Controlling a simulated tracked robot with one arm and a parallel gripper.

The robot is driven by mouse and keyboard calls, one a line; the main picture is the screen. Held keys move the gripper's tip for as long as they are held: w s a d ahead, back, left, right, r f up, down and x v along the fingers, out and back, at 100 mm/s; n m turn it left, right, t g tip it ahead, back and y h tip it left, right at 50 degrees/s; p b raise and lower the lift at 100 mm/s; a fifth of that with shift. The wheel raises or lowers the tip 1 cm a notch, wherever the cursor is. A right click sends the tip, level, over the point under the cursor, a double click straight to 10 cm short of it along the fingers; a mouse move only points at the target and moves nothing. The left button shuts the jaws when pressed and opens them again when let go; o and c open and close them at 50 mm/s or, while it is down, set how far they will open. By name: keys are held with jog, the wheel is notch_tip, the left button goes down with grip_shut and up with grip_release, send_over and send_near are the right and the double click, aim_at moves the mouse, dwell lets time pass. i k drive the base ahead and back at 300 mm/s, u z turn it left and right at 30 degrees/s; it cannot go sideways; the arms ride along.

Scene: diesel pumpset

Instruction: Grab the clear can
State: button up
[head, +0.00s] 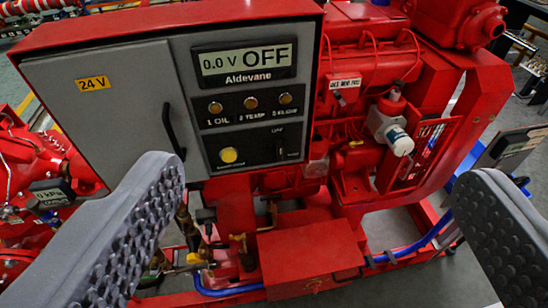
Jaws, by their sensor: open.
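I cannot make out a thing that is plainly a clear can. A small pale, see-through-looking piece (317,167) sits on the red engine right of the control panel, too small to name. A white cylinder with a blue band (398,139) juts from the engine's right side; I cannot tell whether it is clear. My gripper (318,175) is open, its grey padded fingers wide apart at the left and right of the picture. Nothing is between the pads, and both pieces lie beyond the fingers.
A grey control panel (110,95) with a red hood fills the upper left; its display reads 0.0 V OFF. A red box (312,260) stands low in front. A blue hose (228,291) runs along the base. Another red machine (40,165) stands at left. Grey floor shows lower right.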

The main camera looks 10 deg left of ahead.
aim_at(248, 261)
jog(key=k, duration=1.2)
jog(key=u, duration=0.5)
jog(key=i, duration=0.8)
jog(key=u, duration=0.5)
